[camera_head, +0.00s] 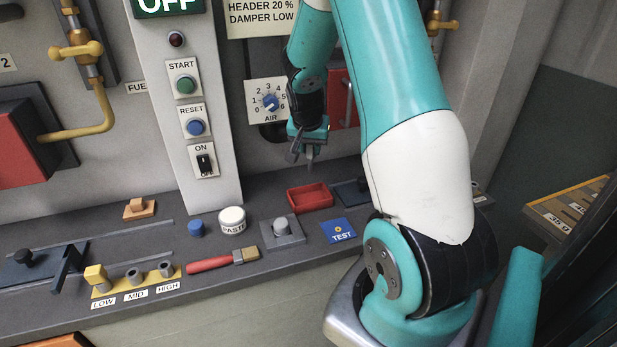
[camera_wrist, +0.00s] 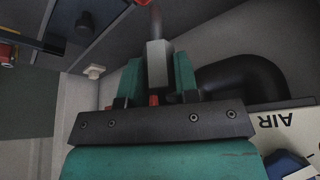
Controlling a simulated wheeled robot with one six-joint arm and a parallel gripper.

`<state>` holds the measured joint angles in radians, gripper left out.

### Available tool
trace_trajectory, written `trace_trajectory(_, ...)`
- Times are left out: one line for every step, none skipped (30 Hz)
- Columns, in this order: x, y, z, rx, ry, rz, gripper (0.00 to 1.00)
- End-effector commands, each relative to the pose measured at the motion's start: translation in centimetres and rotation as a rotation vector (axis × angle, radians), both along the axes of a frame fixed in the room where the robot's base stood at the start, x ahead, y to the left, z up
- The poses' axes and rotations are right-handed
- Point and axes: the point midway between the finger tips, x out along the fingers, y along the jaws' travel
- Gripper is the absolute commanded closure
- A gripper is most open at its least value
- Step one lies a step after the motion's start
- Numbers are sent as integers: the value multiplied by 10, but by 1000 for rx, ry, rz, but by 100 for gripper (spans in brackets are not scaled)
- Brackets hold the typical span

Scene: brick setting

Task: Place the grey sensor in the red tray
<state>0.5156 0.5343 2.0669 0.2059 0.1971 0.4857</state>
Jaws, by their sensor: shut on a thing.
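My gripper (camera_head: 304,150) is in front of the panel, just right of the AIR dial, above and slightly behind the red tray. In the wrist view, its green fingers (camera_wrist: 157,80) are shut on the grey sensor (camera_wrist: 157,62), a squared grey block with a rounded rod at its far end. In the head view the sensor is too small to tell apart from the fingertips. The red tray (camera_head: 311,197) is a shallow box on the shelf and looks empty. The gripper is clear of it.
On the shelf near the tray are a grey block with a knob (camera_head: 282,232), a blue TEST card (camera_head: 338,231), a white PASTE jar (camera_head: 232,220) and a red-handled brush (camera_head: 222,261). A black pipe (camera_wrist: 240,88) is close beside the gripper.

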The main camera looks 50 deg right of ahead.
Motion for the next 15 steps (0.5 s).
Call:
trace_trajectory(-1,1,-14,4,7,2,99)
trace_trajectory(-1,1,-22,4,6,3,99)
trace_trajectory(0,1,-31,3,5,2,99)
trace_trajectory(0,2,-38,3,5,2,99)
trace_trajectory(0,2,-44,2,4,3,99)
trace_trajectory(1,2,-50,1,2,4,99)
trace_trajectory(1,2,-54,2,3,4,99)
trace_trajectory(1,2,-58,1,2,5,99)
trace_trajectory(2,2,-61,0,0,5,99)
trace_trajectory(2,2,-63,0,0,5,99)
trace_trajectory(2,2,-65,1,1,5,99)
trace_trajectory(2,3,-69,1,1,5,99)
trace_trajectory(1,3,-73,1,1,6,99)
trace_trajectory(1,3,-78,2,3,6,99)
trace_trajectory(1,3,-84,1,2,6,99)
